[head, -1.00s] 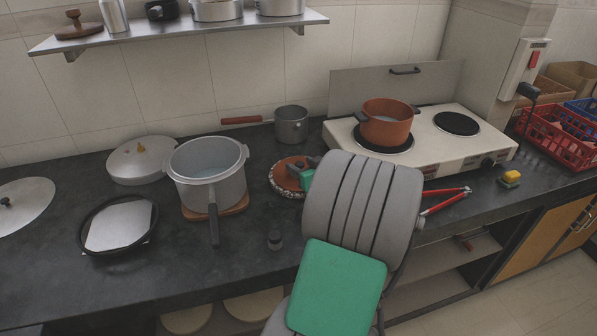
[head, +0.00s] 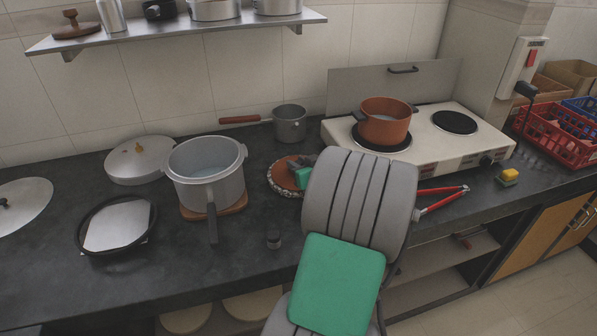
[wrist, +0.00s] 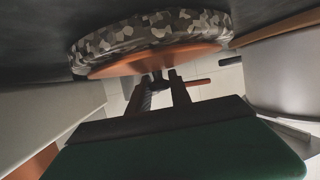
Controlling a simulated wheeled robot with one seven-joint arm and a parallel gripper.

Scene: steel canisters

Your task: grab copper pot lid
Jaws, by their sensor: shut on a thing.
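The copper pot lid (head: 284,174) is a round orange disc on the dark counter, left of the hotplate. A mottled grey round mat (head: 275,186) lies at its edge and seems to be under it. In the wrist view the lid (wrist: 165,59) shows edge-on against the mottled mat (wrist: 150,27). My gripper (head: 306,168) is at the lid's right side, and my grey and green arm hides part of the lid. In the wrist view my gripper's dark fingers (wrist: 162,84) are shut on the lid at a small dark part, apparently its knob.
A large steel pot (head: 206,180) stands left of the lid, handle toward the front. A small saucepan (head: 289,124) is behind. The hotplate (head: 430,150) bears a copper pot (head: 384,126).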

